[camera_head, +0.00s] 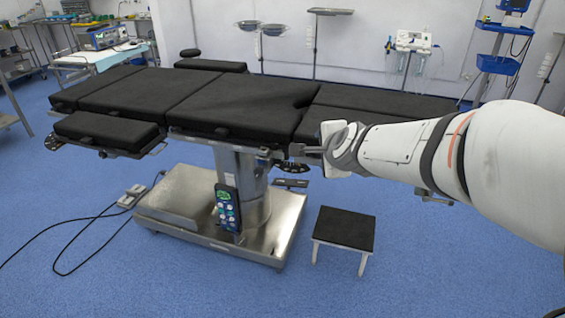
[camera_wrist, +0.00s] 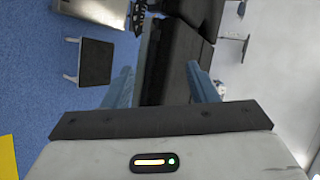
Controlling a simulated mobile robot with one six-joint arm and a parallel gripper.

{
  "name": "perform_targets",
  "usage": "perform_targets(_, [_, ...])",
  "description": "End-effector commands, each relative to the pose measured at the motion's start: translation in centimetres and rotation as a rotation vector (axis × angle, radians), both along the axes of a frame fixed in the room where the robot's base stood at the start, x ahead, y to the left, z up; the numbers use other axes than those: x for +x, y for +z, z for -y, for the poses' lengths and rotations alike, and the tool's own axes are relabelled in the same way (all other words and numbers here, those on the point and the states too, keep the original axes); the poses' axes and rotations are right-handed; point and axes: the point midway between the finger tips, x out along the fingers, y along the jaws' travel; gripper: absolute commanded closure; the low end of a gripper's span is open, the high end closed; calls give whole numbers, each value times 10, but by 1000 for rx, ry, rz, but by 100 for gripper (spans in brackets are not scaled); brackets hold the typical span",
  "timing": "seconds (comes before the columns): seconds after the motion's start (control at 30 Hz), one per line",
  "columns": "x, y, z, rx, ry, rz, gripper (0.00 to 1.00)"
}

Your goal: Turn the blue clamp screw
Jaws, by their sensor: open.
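I cannot make out a blue clamp screw in either view; it may be hidden or too small to tell. The operating table (camera_head: 235,103) has black cushions and a metal side rail. My gripper (camera_head: 298,151) comes in from the right and is at the near edge of the table, by the rail; I cannot tell whether it touches. In the wrist view my gripper (camera_wrist: 160,70) is open, with two bluish fingers apart and nothing seen held between them. The table's dark cushions (camera_wrist: 190,35) show beyond and between the fingers.
A black-topped stool (camera_head: 345,228) stands on the floor below my arm. A hand control (camera_head: 228,208) hangs at the table's column above the metal base (camera_head: 180,205). A foot pedal (camera_head: 131,196) with cables lies at the left. The blue floor in front is clear.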

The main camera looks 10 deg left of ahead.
Motion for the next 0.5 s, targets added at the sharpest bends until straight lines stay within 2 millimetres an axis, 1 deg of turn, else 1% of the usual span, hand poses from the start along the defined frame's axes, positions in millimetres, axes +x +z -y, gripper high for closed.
perform_targets(0.03, [17,-33,-28,122,-66,14,48])
perform_targets(0.1, [38,-50,-61,328,-180,33,48])
perform_targets(0.17, [52,-66,-86,507,-283,44,48])
perform_targets(0.2, [60,-78,-103,626,-349,48,48])
perform_targets(0.23, [64,-88,-115,715,-396,52,48])
perform_targets(0.27, [68,-99,-126,804,-442,57,48])
perform_targets(0.3, [71,-113,-141,921,-502,63,48])
perform_targets(0.37, [73,-135,-161,1087,-583,73,48])
perform_targets(0.4, [73,-149,-173,1192,-631,82,48])
perform_targets(0.5, [67,-181,-196,1418,-728,105,48])
